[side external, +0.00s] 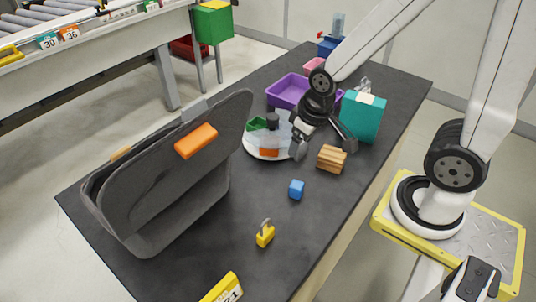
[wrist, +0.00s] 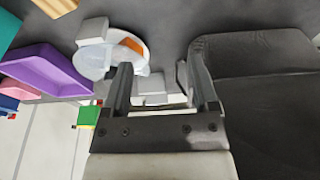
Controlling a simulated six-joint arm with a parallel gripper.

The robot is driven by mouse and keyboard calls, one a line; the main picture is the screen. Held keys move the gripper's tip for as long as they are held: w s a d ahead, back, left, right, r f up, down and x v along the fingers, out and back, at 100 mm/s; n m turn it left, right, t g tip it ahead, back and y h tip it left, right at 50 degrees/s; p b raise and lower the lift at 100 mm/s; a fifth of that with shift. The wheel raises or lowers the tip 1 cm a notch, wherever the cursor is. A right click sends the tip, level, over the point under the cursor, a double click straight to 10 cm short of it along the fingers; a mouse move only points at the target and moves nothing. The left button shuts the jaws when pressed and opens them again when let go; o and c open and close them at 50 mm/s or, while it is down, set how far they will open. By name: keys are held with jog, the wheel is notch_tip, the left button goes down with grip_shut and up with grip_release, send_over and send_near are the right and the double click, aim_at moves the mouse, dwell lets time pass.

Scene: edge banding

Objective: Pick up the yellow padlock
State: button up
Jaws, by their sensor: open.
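The small yellow padlock (side external: 265,237) stands upright near the front of the dark table in the side view, with its grey shackle on top. It does not show in the wrist view. My gripper (side external: 322,150) is open and empty, farther back on the table between the white round dish and the teal box. It is well apart from the padlock. Both fingers (wrist: 160,78) show in the wrist view with nothing held between them.
A grey open case (side external: 150,200) with an orange tag stands left of the padlock. The white dish (side external: 251,150), purple tray (side external: 279,93) and teal box (side external: 362,117) are farther back. Table around the padlock is clear.

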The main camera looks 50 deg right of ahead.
jog(key=m+g+y, duration=0.5)
jog(key=m+y, duration=0.7)
jog(key=m, duration=0.3)
send_near(271, 225)
jog(key=s+a, duration=0.3)
jog(key=shift+s+f, duration=0.2)
jog(key=shift+f, duration=0.15)
jog(key=shift+w+a+f+m+t+y, duration=0.1)
jog(key=shift+w+f+m+t+y, duration=0.3)
jog(key=shift+m+t, duration=0.3)
jog(key=shift+w+a+f+m+t+y, duration=0.1)
jog(key=shift+w+f+m+t+y, duration=0.35)
jog(key=shift+m, duration=0.35)
jog(key=shift+r, duration=0.1)
jog(key=shift+x, duration=1.3)
